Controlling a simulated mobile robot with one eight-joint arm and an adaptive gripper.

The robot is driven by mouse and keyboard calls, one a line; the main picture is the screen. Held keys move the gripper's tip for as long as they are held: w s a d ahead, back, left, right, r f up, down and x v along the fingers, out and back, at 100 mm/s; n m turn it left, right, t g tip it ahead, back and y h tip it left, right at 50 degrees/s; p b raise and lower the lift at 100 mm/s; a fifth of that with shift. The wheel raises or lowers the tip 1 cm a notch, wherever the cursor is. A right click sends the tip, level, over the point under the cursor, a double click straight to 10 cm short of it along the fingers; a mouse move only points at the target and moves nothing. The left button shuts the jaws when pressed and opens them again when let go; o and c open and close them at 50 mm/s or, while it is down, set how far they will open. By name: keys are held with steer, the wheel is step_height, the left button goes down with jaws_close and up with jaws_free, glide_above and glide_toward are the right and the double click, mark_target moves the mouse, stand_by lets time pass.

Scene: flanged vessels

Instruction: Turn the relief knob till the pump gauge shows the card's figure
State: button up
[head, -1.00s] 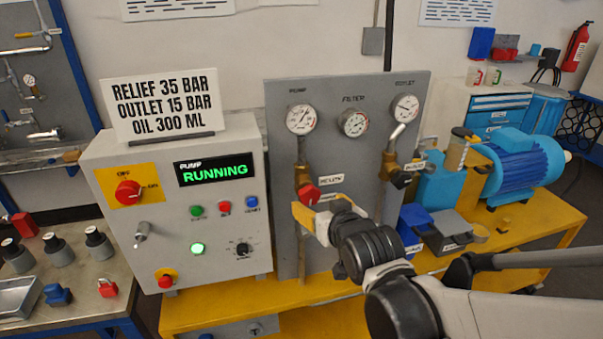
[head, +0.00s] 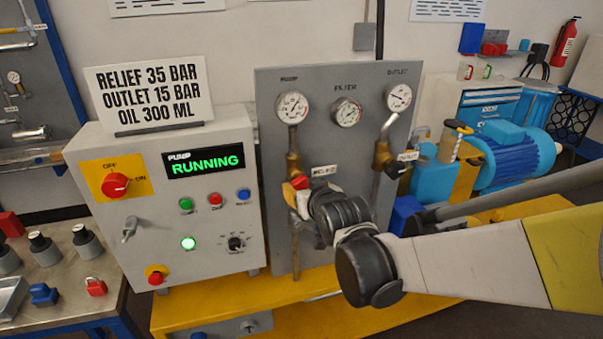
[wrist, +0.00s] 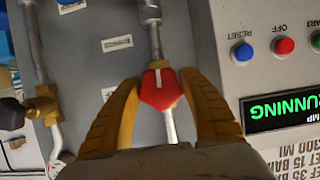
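The red relief knob (head: 300,182) sits on the pipe below the pump gauge (head: 292,107). In the wrist view the knob (wrist: 161,90) has a white line pointing up the picture. My gripper (wrist: 160,82) has one yellow finger on each side of the knob, its tips close against it; in the head view my gripper (head: 297,190) partly hides the knob. The pump gauge's needle points up and to the right, but its figures are too small to read. The white card (head: 150,93) reads RELIEF 35 BAR, OUTLET 15 BAR, OIL 300 ML.
The control box (head: 165,215) stands left of the gauge panel (head: 335,75), with its display (head: 203,160) showing RUNNING. The filter gauge (head: 347,113), outlet gauge (head: 398,97) and dark outlet knob (head: 395,170) are to the right. A blue motor (head: 515,155) stands beyond them.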

steer(key=shift+n+h, duration=0.5)
steer(key=shift+n, duration=0.2)
steer(key=o, duration=1.2)
steer(key=v, duration=1.2)
steer(key=shift+f, duration=0.15)
